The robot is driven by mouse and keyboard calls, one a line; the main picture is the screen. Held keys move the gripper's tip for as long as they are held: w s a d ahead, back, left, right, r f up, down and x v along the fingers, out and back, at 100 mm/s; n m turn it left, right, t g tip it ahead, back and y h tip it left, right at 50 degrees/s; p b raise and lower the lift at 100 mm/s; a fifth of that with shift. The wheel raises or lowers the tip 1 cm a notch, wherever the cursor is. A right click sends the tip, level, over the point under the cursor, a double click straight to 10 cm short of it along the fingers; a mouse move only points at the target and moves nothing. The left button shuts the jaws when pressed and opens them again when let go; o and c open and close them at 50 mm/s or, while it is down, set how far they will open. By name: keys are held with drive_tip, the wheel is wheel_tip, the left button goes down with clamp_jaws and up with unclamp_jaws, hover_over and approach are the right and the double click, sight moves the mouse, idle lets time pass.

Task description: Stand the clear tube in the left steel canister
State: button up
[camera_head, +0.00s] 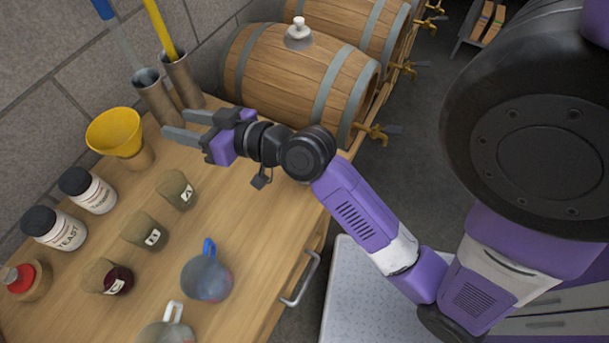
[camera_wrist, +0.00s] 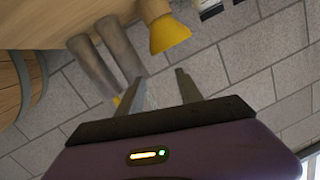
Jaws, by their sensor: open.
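The left steel canister (camera_head: 157,101) stands at the back of the bench against the wall. A pale bluish, see-through-looking tube (camera_head: 122,38), darker blue at its upper end, stands in it, leaning to the left; I take it for the clear tube. A faint pale strip (camera_wrist: 151,98) of it seems to show in the wrist view. The right steel canister (camera_head: 182,78) beside it holds a yellow tube (camera_head: 160,28). My gripper (camera_head: 177,124) is open and empty, in front of the canisters, its fingers pointing toward the wall. Both canisters show upside down in the wrist view (camera_wrist: 122,47).
A yellow funnel (camera_head: 115,132) stands left of the canisters. Labelled jars (camera_head: 88,190), small tinted cups (camera_head: 176,190) and a blue-handled jug (camera_head: 207,277) fill the bench's left and front. A wooden barrel (camera_head: 295,75) lies to the right. Bench between cups and my arm is clear.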

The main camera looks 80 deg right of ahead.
drive_tip(key=shift+g, duration=0.7)
drive_tip(key=s+a+f, duration=0.2)
drive_tip(key=s, duration=0.1)
drive_tip(key=s+a+f, duration=0.2)
drive_tip(key=s+a, duration=0.1)
drive_tip(key=s, duration=0.1)
drive_tip(key=s+a+f, duration=0.2)
drive_tip(key=s+f, duration=0.1)
drive_tip(key=s, duration=0.1)
drive_tip(key=shift+s+a, duration=0.1)
drive_tip(key=shift+a, duration=0.25)
drive_tip(key=shift+n+y, duration=0.3)
drive_tip(key=shift+n, duration=0.5)
drive_tip(key=s+a, duration=0.1)
drive_tip(key=s, duration=0.3)
drive_tip(key=s+a, duration=0.1)
drive_tip(key=s, duration=0.1)
drive_tip(key=shift+a+f, duration=0.2)
drive_tip(key=shift+a, duration=0.15)
drive_tip(key=s+a+r+n+y, duration=0.2)
drive_tip(key=s+a+n, duration=0.1)
drive_tip(key=s, duration=0.5)
drive_tip(key=shift+a+r, duration=0.15)
drive_tip(key=shift+r, duration=0.05)
